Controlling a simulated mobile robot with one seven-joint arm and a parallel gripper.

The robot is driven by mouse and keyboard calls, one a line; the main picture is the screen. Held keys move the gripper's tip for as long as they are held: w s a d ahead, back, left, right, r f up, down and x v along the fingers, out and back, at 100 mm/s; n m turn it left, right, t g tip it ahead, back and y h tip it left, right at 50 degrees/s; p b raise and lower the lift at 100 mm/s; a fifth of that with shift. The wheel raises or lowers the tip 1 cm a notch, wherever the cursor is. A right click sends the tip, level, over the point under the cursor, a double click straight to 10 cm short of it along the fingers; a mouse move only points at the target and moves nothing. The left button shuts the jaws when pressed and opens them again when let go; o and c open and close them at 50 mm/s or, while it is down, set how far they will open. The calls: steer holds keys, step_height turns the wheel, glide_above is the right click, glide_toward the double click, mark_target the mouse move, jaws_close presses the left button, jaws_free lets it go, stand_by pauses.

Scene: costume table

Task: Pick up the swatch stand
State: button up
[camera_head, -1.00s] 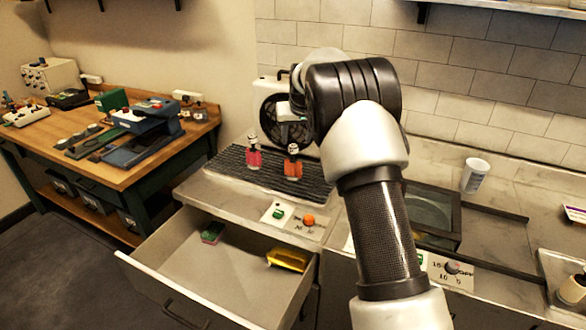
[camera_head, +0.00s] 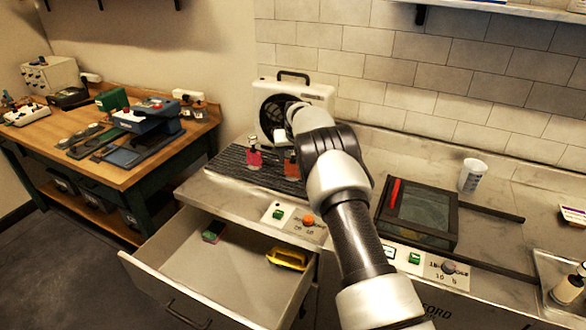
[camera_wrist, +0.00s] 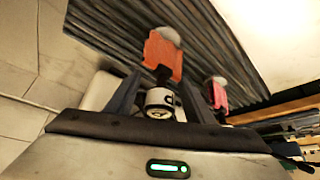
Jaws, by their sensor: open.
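Two similar small stands, each with a pale knob on top, are on the dark ribbed mat (camera_head: 225,168). One is orange-red (camera_head: 291,162) and the other pink (camera_head: 254,158); I cannot tell which is the swatch stand. My gripper (camera_wrist: 160,88) is open above the orange one. The pink stand (camera_wrist: 218,94) shows just beyond the right finger. In the head view my arm partly hides the orange stand, and my fingertips are not clear.
A white fan unit (camera_head: 318,92) stands behind the mat. An open drawer (camera_head: 235,262) below holds a yellow object (camera_head: 287,259) and a small green-and-pink block (camera_head: 213,231). A dark framed box (camera_head: 422,212) and a white cup (camera_head: 472,175) are to the right.

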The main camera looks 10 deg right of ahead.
steer(key=shift+c, duration=0.2)
jaws_close()
